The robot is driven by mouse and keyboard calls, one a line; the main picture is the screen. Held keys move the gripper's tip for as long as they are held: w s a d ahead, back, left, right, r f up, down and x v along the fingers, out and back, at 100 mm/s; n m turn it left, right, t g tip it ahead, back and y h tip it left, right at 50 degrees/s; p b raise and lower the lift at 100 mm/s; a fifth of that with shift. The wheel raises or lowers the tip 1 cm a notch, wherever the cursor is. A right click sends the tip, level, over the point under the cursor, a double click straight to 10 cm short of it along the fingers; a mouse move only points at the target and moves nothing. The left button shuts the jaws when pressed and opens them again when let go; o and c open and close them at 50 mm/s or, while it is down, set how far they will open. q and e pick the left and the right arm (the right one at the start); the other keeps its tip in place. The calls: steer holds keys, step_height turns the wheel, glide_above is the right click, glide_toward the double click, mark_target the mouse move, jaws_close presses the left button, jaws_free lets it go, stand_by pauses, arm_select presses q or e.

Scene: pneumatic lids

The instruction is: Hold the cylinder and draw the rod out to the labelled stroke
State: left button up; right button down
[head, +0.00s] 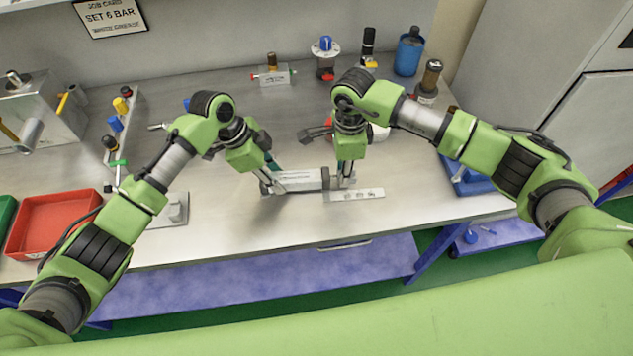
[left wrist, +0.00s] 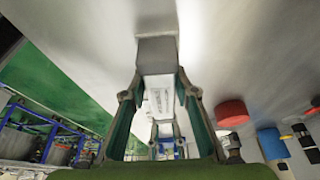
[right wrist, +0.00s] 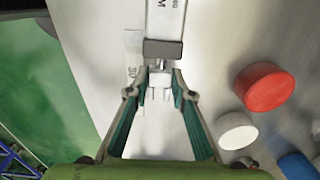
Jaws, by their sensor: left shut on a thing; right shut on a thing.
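The cylinder, a pale barrel with grey end caps (head: 298,180), lies on the bench near its front edge. It also shows in the left wrist view (left wrist: 158,97) and, with its dark end cap, in the right wrist view (right wrist: 163,49). My left gripper (head: 273,178) is shut on the barrel near its left end. My right gripper (head: 345,179) is shut on the rod end (right wrist: 159,76), just right of the cylinder's right cap. Little bare rod shows between them. A pale marked strip (head: 358,194) lies beside the rod, in front of it.
A red tray (head: 50,222) stands at the left. Regulators and a blue canister (head: 408,52) stand at the back. A red cap (right wrist: 264,87) and a white cap (right wrist: 236,131) are near my right gripper.

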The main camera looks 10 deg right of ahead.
arm_select(q)
steer(key=shift+a+f, duration=0.1)
steer(key=shift+a, duration=0.05)
arm_select(e)
steer(key=shift+d, duration=1.2)
steer(key=c, duration=1.8)
jaws_free()
steer(key=shift+o, duration=0.2)
steer(key=shift+a, duration=0.1)
steer(key=shift+r, duration=3)
steer(key=shift+a, duration=0.1)
step_height(320, 180, up, 12)
